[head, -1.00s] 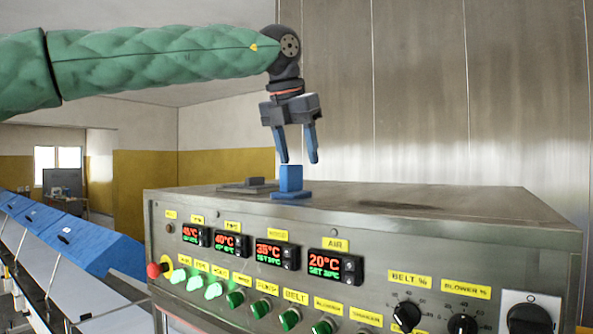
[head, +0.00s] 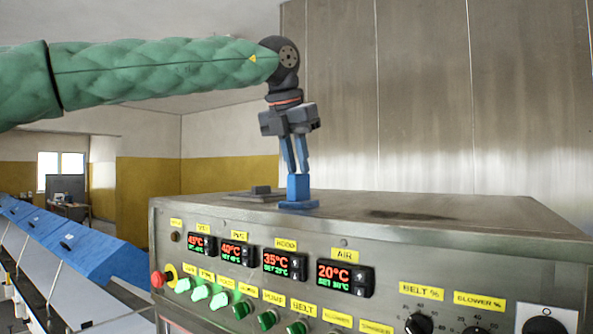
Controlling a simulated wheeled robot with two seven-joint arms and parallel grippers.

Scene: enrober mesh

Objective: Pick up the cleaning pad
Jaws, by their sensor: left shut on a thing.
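The cleaning pad (head: 299,189) is blue, with a flat base and an upright block handle. It stands on top of the steel control cabinet (head: 450,215). My left gripper (head: 297,172) points down from above, its blue fingers closed on the upper part of the handle. The pad's base looks to be at the cabinet top; I cannot tell whether there is a gap under it. My right gripper is not in view.
The cabinet front carries temperature displays (head: 345,277), green buttons, knobs and a red button (head: 158,279). Blue covers (head: 90,255) run along the left. A steel wall (head: 430,100) rises behind.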

